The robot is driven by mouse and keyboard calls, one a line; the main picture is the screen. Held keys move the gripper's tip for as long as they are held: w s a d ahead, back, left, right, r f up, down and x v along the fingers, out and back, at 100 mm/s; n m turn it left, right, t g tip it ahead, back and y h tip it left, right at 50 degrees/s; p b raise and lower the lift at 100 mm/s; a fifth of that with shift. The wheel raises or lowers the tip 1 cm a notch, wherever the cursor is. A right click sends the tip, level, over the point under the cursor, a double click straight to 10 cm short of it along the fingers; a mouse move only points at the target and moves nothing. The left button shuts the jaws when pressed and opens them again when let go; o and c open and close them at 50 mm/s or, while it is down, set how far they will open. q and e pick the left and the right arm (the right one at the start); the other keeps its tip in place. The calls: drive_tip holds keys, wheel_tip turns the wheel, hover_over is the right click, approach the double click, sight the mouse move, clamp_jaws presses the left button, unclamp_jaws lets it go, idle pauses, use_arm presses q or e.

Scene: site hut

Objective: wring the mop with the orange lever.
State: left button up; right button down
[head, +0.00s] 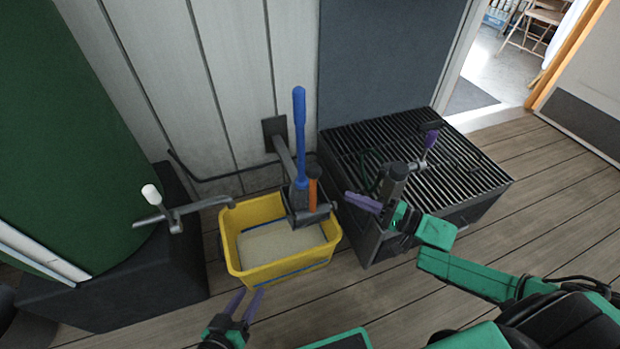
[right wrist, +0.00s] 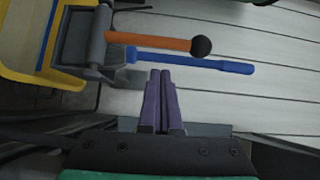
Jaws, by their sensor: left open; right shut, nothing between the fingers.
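The yellow bucket (head: 234,262) stands on the floor, with a pale surface inside and a dark wringer (head: 308,214) on its back right rim. The orange lever (head: 314,188) stands up from the wringer; the right wrist view shows the orange lever (right wrist: 150,42) with a black ball at its end. A longer blue handle (head: 300,135) rises beside it. No mop can be clearly made out. My right gripper (head: 348,198) is shut and empty, right of the lever and apart from it; its fingertips (right wrist: 160,73) point toward the blue handle (right wrist: 190,60). My left gripper (head: 247,296) is open and empty in front of the bucket.
A dark grated box (head: 480,205) stands right of the bucket, with a purple-handled fitting (head: 431,140) above it. A white-knobbed tap (head: 150,194) juts out at the left over a dark block (head: 120,285). A wall stands close behind the bucket. Plank floor is clear at the right.

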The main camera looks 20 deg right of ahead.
sight(313, 199)
use_arm(q)
drive_tip(key=shift+d+r, duration=0.1)
drive_tip(key=shift+r, duration=0.15)
use_arm(e)
drive_tip(key=shift+s+r, duration=0.15)
drive_tip(key=shift+r, duration=0.2)
use_arm(q)
drive_tip(key=shift+t, duration=0.4)
wheel_tip(313, 199, down, 5)
drive_tip(key=b, duration=0.3)
drive_tip(key=shift+d+b, duration=0.1)
drive_tip(key=shift+b, duration=0.25)
use_arm(e)
drive_tip(key=x, duration=1)
use_arm(q)
drive_tip(key=shift+r, duration=0.15)
use_arm(e)
drive_tip(key=shift+s+a, duration=0.1)
drive_tip(key=shift+s, duration=0.05)
